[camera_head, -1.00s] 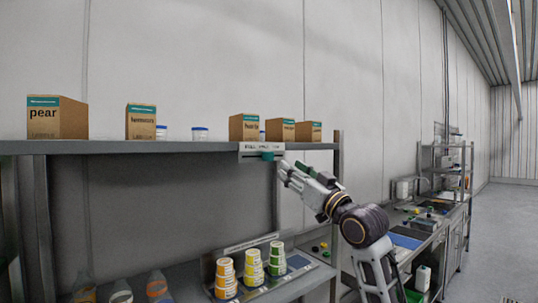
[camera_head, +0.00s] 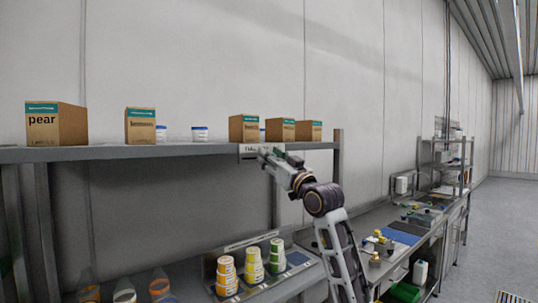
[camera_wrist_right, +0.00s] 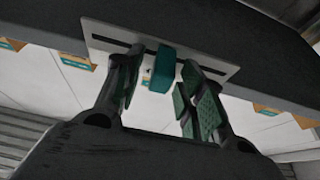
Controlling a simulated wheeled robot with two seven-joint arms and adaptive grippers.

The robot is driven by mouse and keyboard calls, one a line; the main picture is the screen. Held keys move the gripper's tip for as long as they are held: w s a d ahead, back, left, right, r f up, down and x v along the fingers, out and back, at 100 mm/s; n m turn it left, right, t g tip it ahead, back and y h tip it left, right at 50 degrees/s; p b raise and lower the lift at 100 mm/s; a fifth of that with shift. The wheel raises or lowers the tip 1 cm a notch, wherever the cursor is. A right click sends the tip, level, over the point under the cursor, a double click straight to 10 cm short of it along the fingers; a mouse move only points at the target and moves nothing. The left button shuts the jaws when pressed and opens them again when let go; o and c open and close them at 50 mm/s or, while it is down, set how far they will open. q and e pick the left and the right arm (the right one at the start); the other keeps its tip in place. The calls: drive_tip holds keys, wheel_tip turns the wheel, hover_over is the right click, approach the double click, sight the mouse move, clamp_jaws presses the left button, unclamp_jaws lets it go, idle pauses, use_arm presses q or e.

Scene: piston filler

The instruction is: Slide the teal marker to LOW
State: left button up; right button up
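The pale label plate (camera_head: 247,150) with a dark slot is fixed to the front edge of the upper shelf. My right gripper (camera_head: 270,156) is at this plate and covers most of it in the head view. In the right wrist view, the teal marker (camera_wrist_right: 161,70) sits on the slot of the plate (camera_wrist_right: 104,35). My right gripper (camera_wrist_right: 162,66) is open there, with one finger on each side of the marker. Gaps show between the marker and both fingers. The marker is hidden in the head view. My left gripper is out of view.
Brown boxes (camera_head: 57,124) and small white tubs (camera_head: 199,134) stand on the upper shelf (camera_head: 110,153). Stacked coloured cups (camera_head: 253,265) and bottles (camera_head: 160,287) are below. A workbench (camera_head: 430,225) runs to the right. The floor at far right is clear.

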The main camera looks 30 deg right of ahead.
drive_tip(key=shift+w+r, duration=0.2)
drive_tip(key=shift+w, duration=0.3)
clamp_jaws()
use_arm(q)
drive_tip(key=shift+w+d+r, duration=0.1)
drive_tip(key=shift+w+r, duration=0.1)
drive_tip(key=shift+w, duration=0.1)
